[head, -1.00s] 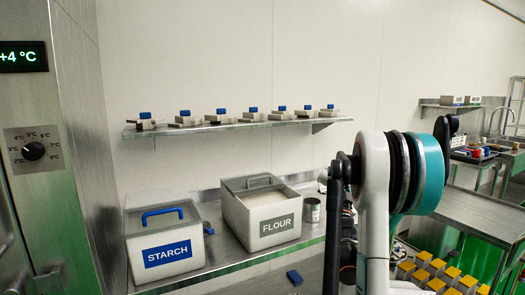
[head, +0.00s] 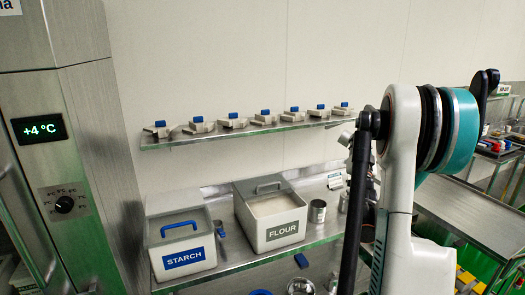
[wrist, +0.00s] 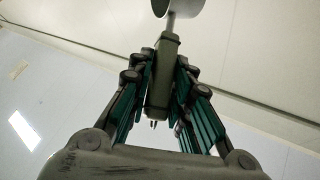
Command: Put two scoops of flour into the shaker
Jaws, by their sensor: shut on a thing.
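The flour bin (head: 283,231) stands on the steel counter, its lid pushed back and pale flour (head: 268,205) showing inside. A small metal can (head: 317,211) stands to its right; I cannot tell if it is the shaker. My gripper (wrist: 163,88) shows in the wrist view, shut on the grey-green handle of a scoop (wrist: 166,68). The scoop's thin stem leads to a pale round bowl (wrist: 181,6), cut off by the top edge. I cannot see whether flour is in it. In the head view my arm stands right of the bin, and the gripper cannot be made out.
The starch bin (head: 184,258), with a blue-handled lid, stands left of the flour bin. A wall shelf (head: 240,129) above carries several blue-topped devices. A steel cabinet (head: 95,180) bounds the left side.

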